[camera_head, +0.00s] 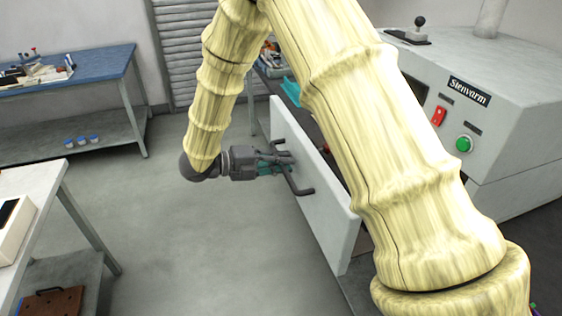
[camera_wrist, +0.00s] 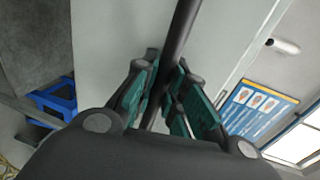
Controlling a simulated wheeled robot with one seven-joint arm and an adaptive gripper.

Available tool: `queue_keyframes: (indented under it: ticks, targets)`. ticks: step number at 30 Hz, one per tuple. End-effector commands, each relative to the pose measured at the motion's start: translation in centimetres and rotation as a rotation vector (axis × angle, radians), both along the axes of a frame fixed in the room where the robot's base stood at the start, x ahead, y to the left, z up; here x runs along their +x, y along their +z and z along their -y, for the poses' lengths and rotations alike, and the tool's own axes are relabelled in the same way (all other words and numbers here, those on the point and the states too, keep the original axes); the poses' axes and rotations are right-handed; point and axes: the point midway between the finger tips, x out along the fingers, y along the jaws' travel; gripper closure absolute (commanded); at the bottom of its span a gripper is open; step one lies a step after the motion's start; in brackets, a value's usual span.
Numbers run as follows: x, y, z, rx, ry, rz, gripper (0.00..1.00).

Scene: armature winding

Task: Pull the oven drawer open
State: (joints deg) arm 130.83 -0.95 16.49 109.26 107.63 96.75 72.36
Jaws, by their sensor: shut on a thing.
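The oven drawer (camera_head: 328,222) has a white front panel that stands out from the grey oven (camera_head: 510,100); part of the gap behind it shows, the rest is hidden by my arm. Its dark bar handle (camera_head: 296,182) is on the panel's outer face. My gripper (camera_head: 284,163) is at the handle, coming from the left. In the wrist view my gripper's green-padded fingers (camera_wrist: 165,100) are shut around the dark handle bar (camera_wrist: 180,35), with the pale drawer front (camera_wrist: 110,35) behind it.
A blue-topped bench (camera_head: 70,68) stands at the back left. A white table (camera_head: 30,180) is at the near left. The grey floor (camera_head: 190,250) between it and the drawer is clear. The wrist view shows a blue crate (camera_wrist: 55,100) and a wall poster (camera_wrist: 255,108).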

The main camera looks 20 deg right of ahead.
Motion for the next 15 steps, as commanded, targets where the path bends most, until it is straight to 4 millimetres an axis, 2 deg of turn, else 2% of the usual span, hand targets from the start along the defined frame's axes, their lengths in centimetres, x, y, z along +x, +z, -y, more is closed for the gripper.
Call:
queue_keyframes:
  ticks: [3, 4, 7, 8, 15]
  targets:
    - [-0.25, -0.27, -0.05, 0.002, -0.002, -0.006, 1.0]
    - [-0.25, -0.27, -0.05, 0.002, -0.002, -0.006, 0.85]
    - [-0.19, -0.25, -0.07, 0.002, -0.001, -0.005, 0.67]
    - [-0.17, -0.22, -0.08, 0.002, -0.001, -0.005, 0.65]
    - [-0.08, -0.12, -0.08, 0.0, 0.001, -0.003, 0.65]
